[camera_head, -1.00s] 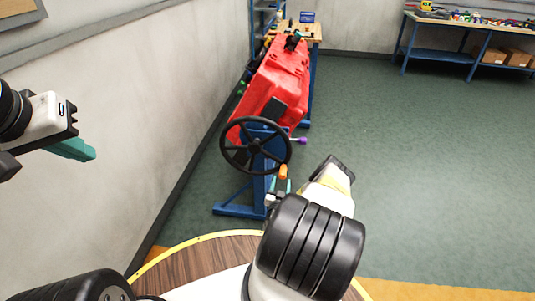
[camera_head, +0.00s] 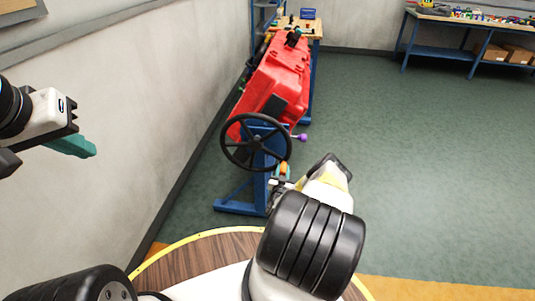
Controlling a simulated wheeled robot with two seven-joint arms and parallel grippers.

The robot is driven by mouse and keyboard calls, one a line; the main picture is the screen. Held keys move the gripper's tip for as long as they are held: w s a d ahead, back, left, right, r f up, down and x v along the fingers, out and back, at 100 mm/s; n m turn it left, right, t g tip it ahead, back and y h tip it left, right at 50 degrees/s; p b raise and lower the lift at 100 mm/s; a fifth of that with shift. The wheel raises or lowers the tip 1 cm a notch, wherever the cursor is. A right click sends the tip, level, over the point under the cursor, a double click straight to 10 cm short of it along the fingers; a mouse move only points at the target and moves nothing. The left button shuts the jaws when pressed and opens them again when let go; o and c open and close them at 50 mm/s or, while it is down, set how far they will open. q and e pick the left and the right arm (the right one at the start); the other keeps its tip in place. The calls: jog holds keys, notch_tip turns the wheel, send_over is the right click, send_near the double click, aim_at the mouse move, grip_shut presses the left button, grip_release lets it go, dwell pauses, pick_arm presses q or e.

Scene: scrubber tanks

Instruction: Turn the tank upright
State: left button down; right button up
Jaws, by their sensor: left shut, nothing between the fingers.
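The red tank (camera_head: 283,78) sits tilted on a blue stand (camera_head: 262,180) ahead of me, near the left wall. A black handwheel (camera_head: 256,143) faces me at the tank's near end. An orange-tipped handle (camera_head: 283,168) shows low on the stand, below the wheel's right side. My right gripper (camera_head: 281,180) is right at this handle. Its fingers are mostly hidden, so I cannot tell whether they grip it. My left gripper (camera_head: 82,147) is shut and empty, in the air at the far left, well away from the tank.
A purple knob (camera_head: 300,137) sticks out right of the wheel. A wooden-topped workbench (camera_head: 312,28) stands behind the tank. Another blue bench (camera_head: 450,50) with boxes is at the back right. The grey wall (camera_head: 130,120) closes the left side. Green floor to the right is clear.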

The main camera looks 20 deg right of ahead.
grip_shut()
dwell(0.8)
dwell(0.4)
